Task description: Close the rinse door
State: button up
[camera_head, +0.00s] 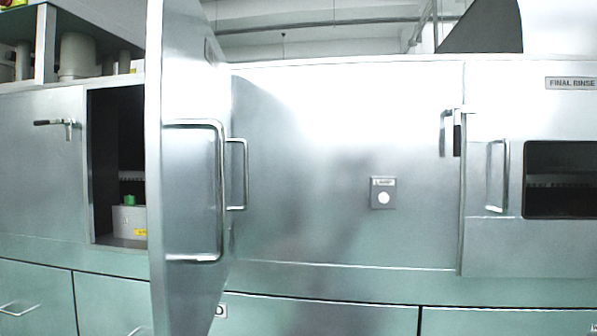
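A tall steel door (185,80) stands swung open toward me, seen at a steep angle, left of the middle. A long bar handle (222,190) is on its visible face. To its left is a dark opening (103,150) in the machine, with its right part hidden behind the door. A "FINAL RINSE" label (572,83) is on the panel at the far right, above a dark window (562,180). I read no name on the open door. My gripper is not in view.
A pale box (128,220) with a green top sits inside the opening. A broad steel panel (330,160) with a small button plate (383,193) lies right of the door. A latch lever (55,123) juts out at left. Green drawers (35,285) run below.

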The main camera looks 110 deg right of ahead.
aim_at(188, 97)
jog(key=k, duration=0.9)
jog(key=z, duration=2.3)
jog(key=i, duration=0.5)
jog(key=z, duration=0.35)
jog(key=k, duration=1)
jog(key=u, duration=0.05)
